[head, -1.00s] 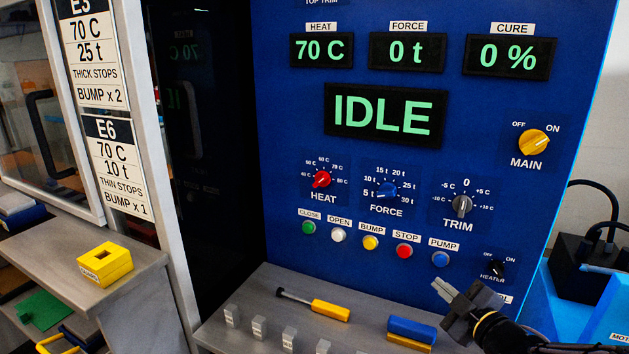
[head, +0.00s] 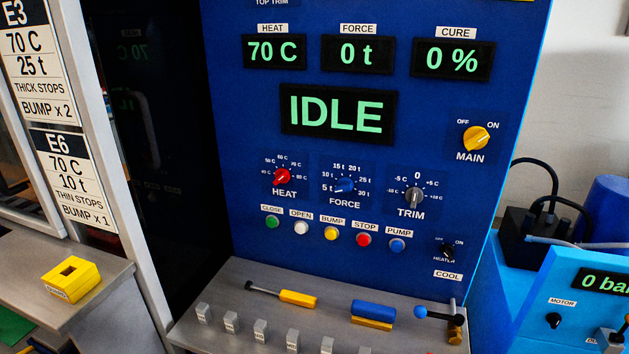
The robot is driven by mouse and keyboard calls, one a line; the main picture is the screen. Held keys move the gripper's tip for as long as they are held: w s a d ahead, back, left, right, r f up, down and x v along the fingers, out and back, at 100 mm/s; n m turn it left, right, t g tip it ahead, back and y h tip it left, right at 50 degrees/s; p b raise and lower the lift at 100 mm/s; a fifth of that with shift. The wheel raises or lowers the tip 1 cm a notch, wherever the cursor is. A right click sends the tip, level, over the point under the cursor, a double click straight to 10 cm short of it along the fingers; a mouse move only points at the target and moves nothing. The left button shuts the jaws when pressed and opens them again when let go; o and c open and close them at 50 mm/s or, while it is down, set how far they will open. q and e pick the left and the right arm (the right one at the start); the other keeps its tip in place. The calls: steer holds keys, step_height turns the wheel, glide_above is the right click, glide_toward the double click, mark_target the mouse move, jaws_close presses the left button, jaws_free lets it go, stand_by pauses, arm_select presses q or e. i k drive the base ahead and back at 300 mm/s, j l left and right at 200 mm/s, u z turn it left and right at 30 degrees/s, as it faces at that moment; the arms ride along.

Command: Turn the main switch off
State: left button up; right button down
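The main switch (head: 475,138) is a yellow rotary knob at the upper right of the blue control panel (head: 420,110), above the label MAIN. OFF is printed at its upper left and ON at its upper right. The knob's pointer appears to lean to the upper right, toward ON. The display (head: 337,114) is lit and reads IDLE. Neither of my grippers can be made out in the head view, and nothing touches the switch.
A blue-ended lever (head: 436,314) stands on the grey ledge (head: 235,293). A light-blue unit (head: 540,305) stands at right.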

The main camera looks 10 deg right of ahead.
mark_target(474, 138)
steer(key=z, duration=1.4)
